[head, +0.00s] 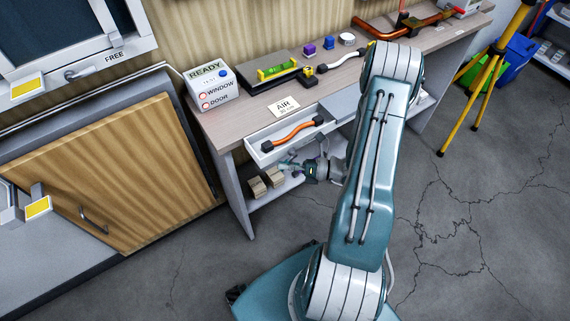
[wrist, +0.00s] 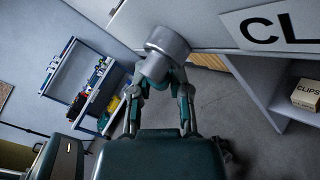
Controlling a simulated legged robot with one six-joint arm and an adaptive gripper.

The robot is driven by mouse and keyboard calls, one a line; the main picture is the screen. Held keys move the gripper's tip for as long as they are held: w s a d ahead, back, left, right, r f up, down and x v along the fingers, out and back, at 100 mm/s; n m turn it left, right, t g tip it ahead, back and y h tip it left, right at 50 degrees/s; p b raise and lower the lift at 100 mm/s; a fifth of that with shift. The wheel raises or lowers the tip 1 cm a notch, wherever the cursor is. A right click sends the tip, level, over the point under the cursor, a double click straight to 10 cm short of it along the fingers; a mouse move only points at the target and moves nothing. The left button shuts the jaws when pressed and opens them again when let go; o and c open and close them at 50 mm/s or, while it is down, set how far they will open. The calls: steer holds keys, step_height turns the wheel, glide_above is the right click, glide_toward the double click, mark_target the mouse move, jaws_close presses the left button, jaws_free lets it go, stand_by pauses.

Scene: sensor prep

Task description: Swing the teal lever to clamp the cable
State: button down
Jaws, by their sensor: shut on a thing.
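My gripper (head: 290,165) is at the front of a pulled-out drawer (head: 262,158) under the workbench. In the wrist view my gripper (wrist: 160,82) has its fingers closed around a grey round knob (wrist: 165,48) on a pale front. An orange cable (head: 293,134) with black ends lies in the open drawer. I cannot make out a teal lever in either view.
A yellow tripod (head: 485,90) stands at the right. The cracked floor on the right is clear.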

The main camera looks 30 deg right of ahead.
steer(key=shift+a+r+m+t+y, duration=0.2)
steer(key=shift+m+t+y, duration=0.1)
steer(key=shift+m+t, duration=0.2)
steer(key=c, duration=0.6)
jaws_free()
steer(key=shift+d, duration=0.1)
steer(key=v, duration=1.2)
steer(key=shift+w+f, duration=0.1)
